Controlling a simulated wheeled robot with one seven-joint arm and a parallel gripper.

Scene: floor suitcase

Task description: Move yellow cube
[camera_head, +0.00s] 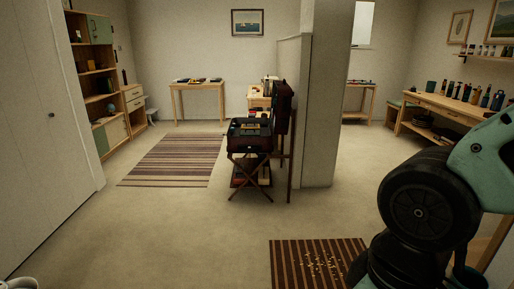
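I cannot make out a yellow cube in this view. Several tiny pale-yellow bits (322,266) lie scattered on the brown striped mat (286,262) at the bottom, too small to identify. A dark suitcase (248,143) rests on a folding stand (243,178) in the middle of the room; its contents are too small to tell apart. My gripper is out of view. Only links of my arm show at the lower right, and they hide part of the floor and the area behind them.
A wall end (322,110) stands right of the suitcase. A striped rug (176,160) lies to its left. A shelf unit (97,80) stands at the left, a small table (200,87) at the back, and a workbench (440,105) with several bottles at the right.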

